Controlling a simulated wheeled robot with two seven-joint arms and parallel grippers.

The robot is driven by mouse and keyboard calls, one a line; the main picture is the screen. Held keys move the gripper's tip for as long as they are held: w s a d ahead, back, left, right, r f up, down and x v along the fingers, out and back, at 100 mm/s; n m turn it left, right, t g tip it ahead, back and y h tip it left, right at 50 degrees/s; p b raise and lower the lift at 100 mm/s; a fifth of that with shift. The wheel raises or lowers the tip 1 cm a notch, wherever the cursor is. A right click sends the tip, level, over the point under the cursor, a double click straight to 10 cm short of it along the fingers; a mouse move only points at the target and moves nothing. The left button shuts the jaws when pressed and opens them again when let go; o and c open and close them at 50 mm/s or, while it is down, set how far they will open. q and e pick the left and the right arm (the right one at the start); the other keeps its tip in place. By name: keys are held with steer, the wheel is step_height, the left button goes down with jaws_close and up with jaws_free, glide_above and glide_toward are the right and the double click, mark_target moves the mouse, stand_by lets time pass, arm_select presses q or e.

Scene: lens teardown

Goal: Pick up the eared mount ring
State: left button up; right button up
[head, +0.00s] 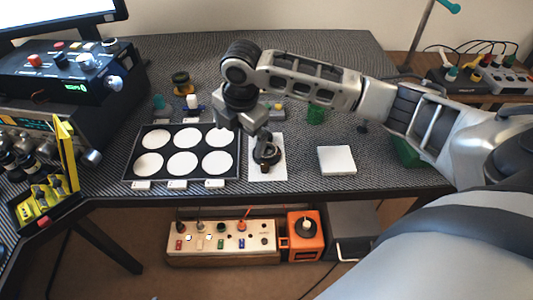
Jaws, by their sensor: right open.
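A dark ring-shaped part (267,156), which looks like the eared mount ring, lies on a white sheet (267,178) on the dark table mat. My right gripper (265,140) is directly above it, pointing down, with its jaws open. The gripper hides the ring's far side. I cannot tell whether the fingertips touch the ring. My left gripper does not show.
A black tray with several white round pads (184,163) lies left of the sheet. A white block (337,160) lies to the right. Electronic boxes (75,70) crowd the left side.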

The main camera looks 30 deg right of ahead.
steer(key=d+r+n+g+h, duration=0.1)
steer(key=d+r+h, duration=0.1)
steer(key=d+r, duration=0.35)
steer(key=f, duration=0.3)
steer(key=d+f, duration=0.1)
steer(key=f, duration=0.6)
steer(key=shift+w+d+f+b, duration=0.15)
steer(key=shift+w+b, duration=0.15)
steer(key=shift+w, duration=0.05)
steer(key=shift+d+f, duration=0.25)
steer(key=shift+f, duration=1.1)
steer(key=shift+d+f, duration=0.25)
steer(key=shift+f, duration=1.05)
steer(key=c, duration=1.1)
